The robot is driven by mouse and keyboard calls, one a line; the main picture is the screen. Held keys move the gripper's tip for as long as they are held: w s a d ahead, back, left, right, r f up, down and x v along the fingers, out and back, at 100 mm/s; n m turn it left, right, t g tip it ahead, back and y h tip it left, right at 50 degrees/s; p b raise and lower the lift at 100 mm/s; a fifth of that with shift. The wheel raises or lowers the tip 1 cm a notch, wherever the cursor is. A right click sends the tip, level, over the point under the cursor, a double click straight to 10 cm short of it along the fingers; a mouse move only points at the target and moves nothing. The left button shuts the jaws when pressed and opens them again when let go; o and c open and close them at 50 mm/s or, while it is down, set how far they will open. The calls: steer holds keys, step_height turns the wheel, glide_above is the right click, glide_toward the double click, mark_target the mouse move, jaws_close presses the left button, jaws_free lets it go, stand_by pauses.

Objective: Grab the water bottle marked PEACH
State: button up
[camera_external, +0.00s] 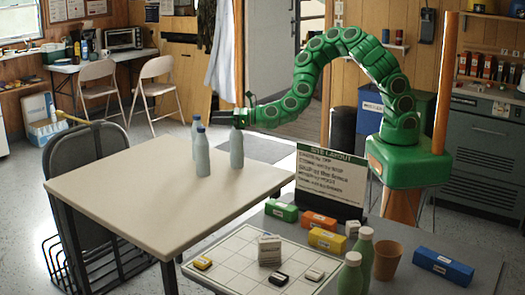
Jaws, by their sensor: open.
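Three pale blue-grey bottles stand upright on the cream table: a rear left bottle (195,135), a front left bottle (202,157) and a right bottle (237,150). No PEACH marking can be read on any of them. My gripper (241,118) is open at the end of the green arm, at the height of the right bottle's cap. It overlaps that cap in the picture; I cannot tell whether they touch. Two pale green bottles, a rear one (365,249) and a front one (350,275), stand on the near dark table, also without readable names.
The near table (452,236) holds a site layout sign (331,178), several coloured boxes, a brown cup (388,260) and a white grid board (222,262). A dark chair (88,150) stands left of the cream table (140,178), whose front and left surface is clear.

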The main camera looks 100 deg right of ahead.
glide_toward(201, 132)
steer(key=w+d, duration=0.2)
steer(key=w, duration=0.1)
steer(key=shift+w+d+f, duration=0.1)
steer(key=shift+w+d, duration=0.05)
steer(key=shift+w, duration=1)
steer(key=shift+w+d+f, duration=0.1)
steer(key=shift+w+d, duration=0.05)
steer(key=shift+w, duration=1.05)
steer(key=shift+w+d+f, duration=0.15)
steer(key=shift+w, duration=1)
jaws_close()
